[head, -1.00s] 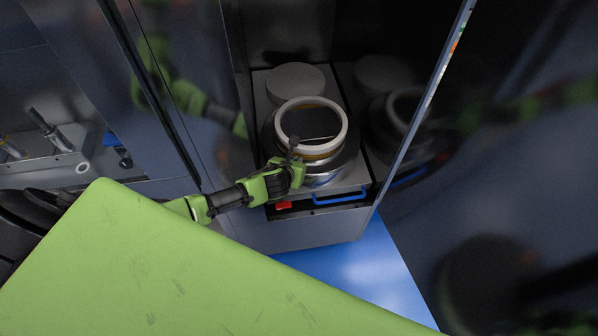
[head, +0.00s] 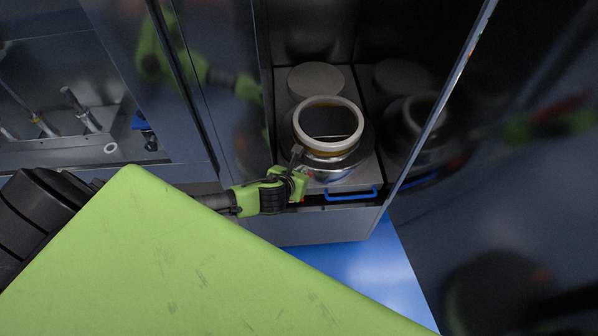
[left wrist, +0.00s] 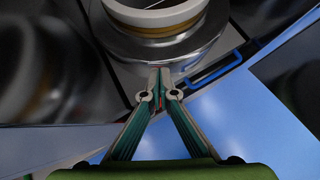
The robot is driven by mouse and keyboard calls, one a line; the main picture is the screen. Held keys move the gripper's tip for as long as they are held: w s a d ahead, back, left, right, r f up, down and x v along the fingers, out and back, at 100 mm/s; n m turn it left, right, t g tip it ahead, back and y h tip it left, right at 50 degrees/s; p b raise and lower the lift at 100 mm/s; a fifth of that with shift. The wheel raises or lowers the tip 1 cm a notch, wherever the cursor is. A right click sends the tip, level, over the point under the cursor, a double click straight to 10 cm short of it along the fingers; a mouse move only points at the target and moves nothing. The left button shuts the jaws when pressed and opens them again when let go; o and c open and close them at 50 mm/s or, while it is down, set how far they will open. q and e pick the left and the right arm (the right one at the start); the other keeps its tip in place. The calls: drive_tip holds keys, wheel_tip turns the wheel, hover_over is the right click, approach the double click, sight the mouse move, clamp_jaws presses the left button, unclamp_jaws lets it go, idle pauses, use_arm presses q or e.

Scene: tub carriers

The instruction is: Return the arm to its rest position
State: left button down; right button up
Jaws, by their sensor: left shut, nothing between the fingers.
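My left arm comes in from the left in the head view, and its gripper (head: 299,158) is beside the front left of a round metal vessel (head: 338,167) with a white ring on top. In the left wrist view the two fingertips (left wrist: 158,75) are together with nothing between them, just in front of the vessel's shiny side (left wrist: 165,50). I cannot tell whether they touch it. My right gripper is not in view.
The vessel stands in a narrow bay with reflective walls on both sides. A pale round lid (head: 316,79) is behind it. A blue handle (head: 352,194) is at the bay's front edge, above a blue floor patch (head: 350,275). A cabinet (head: 75,150) stands at left.

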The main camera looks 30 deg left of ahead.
use_arm(q)
drive_tip(key=v, duration=0.2)
drive_tip(key=shift+s+r, duration=0.2)
drive_tip(key=shift+s, duration=0.1)
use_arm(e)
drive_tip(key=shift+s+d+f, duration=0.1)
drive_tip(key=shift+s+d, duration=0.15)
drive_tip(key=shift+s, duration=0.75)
